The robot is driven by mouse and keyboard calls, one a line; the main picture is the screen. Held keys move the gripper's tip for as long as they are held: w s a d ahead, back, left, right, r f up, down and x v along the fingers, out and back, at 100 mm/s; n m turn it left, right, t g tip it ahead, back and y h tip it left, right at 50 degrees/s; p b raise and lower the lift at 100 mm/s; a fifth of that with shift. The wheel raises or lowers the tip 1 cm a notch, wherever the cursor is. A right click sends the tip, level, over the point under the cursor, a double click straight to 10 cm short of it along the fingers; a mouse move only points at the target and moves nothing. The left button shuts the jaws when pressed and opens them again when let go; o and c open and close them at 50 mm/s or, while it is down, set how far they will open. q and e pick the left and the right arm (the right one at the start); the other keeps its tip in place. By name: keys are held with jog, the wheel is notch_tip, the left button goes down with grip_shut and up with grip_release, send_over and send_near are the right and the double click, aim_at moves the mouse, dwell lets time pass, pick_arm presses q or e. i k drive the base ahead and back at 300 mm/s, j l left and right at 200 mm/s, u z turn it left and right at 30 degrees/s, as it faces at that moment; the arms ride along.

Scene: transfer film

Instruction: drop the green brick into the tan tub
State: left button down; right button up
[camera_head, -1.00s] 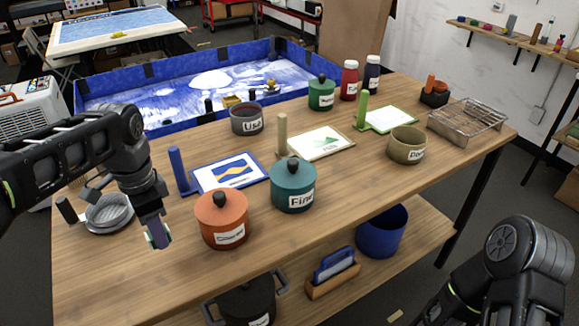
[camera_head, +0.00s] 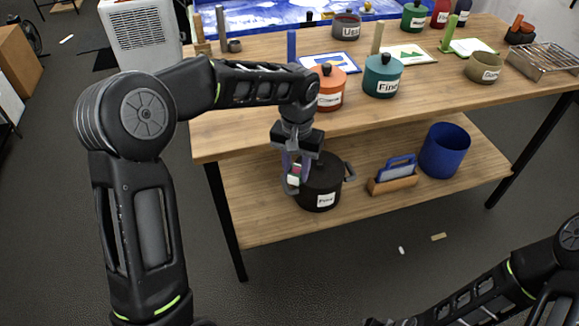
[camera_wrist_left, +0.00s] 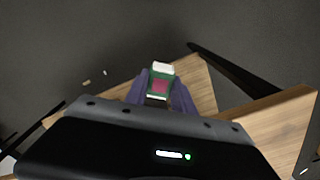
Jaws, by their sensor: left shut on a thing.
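My left gripper (camera_head: 294,180) hangs in front of the table's front edge, over the lower shelf area. It is shut on a small green brick with a white end and a pink patch (camera_wrist_left: 161,82). In the head view the brick shows small between the fingers, in front of the black pot. The tan tub (camera_head: 484,69), open at the top and labelled, stands on the tabletop at the right, well away from the gripper. Its inside bottom is hidden. My right arm enters at the lower right; its gripper is not clearly in view.
The black pot (camera_head: 318,192), an orange-brown holder (camera_head: 393,186) and a blue bin (camera_head: 446,150) stand on the lower shelf. The orange pot (camera_head: 331,93) and teal pot (camera_head: 383,80) stand near the tabletop's front. A wire rack (camera_head: 541,60) is right of the tub.

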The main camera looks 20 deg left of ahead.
aim_at(475, 74)
jog(key=i+l+z, duration=0.1)
jog(key=z, duration=0.3)
jog(key=i+z, duration=0.2)
jog(key=z, duration=0.2)
jog(key=i+z, duration=0.2)
jog(key=i, duration=0.6)
jog(key=i+j+z, duration=0.2)
jog(key=i, duration=0.6)
